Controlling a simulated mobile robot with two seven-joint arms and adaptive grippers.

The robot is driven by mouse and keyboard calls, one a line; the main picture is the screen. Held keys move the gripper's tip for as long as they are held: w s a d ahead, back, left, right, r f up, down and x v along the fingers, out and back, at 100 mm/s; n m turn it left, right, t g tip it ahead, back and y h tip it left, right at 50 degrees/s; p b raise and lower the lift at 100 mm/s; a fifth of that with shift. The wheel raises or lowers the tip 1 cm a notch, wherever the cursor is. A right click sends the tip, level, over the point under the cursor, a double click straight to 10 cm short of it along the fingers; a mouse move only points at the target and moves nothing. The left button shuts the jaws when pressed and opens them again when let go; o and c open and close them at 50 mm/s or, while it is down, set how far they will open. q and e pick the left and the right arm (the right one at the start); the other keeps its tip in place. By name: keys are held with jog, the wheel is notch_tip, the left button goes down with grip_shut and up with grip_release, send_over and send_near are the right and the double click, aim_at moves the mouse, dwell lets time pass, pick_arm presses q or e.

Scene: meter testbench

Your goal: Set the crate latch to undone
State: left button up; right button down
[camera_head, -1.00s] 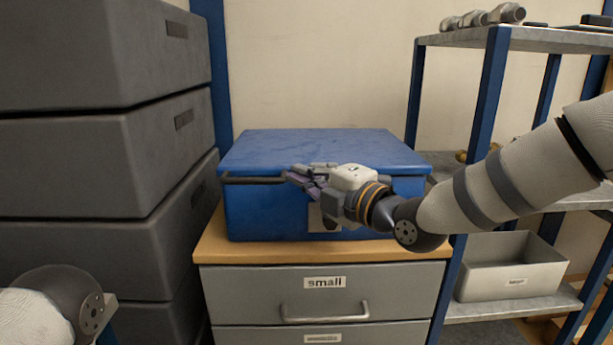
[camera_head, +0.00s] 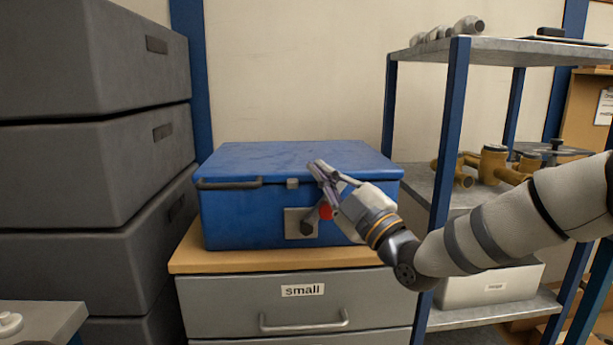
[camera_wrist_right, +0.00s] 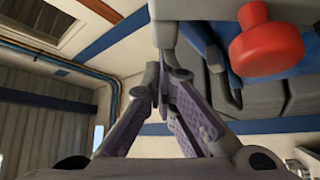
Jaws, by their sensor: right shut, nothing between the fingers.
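The blue crate (camera_head: 235,222) stands closed on the drawer cabinet. Its latch plate (camera_head: 292,217) is on the front face, with a dark lever (camera_head: 308,226) ending in a red knob (camera_head: 326,211). The lever slants up to the right. My right gripper (camera_head: 319,170) is shut and empty, its fingers pointing up and left in front of the crate's lid edge, just above the knob. Its body covers the crate's front right part. In the right wrist view the red knob (camera_wrist_right: 266,45) is to the right of the shut fingers (camera_wrist_right: 163,75). My left gripper is out of view.
The wooden-topped cabinet (camera_head: 200,263) has a drawer labelled small. Stacked grey boxes (camera_head: 90,170) rise close on the left. A metal shelf unit (camera_head: 453,130) with brass fittings (camera_head: 492,165) stands to the right, behind my right arm. The crate's lid top is clear.

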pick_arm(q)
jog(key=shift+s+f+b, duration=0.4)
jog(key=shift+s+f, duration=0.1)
pick_arm(e)
jog(key=shift+d+f+m+t+h, duration=0.35)
jog(key=shift+d+m+t, duration=0.25)
jog(key=shift+m, duration=0.35)
jog(key=shift+d+f+m+t+h, duration=0.25)
jog(key=shift+d+m+t+h, duration=0.2)
jog(key=shift+d+m, duration=0.45)
jog(key=shift+d+f+m+t+h, duration=0.35)
jog(key=shift+d+m+t, duration=0.2)
jog(key=shift+m, duration=0.5)
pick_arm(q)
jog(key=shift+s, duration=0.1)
pick_arm(e)
jog(key=shift+f, duration=0.15)
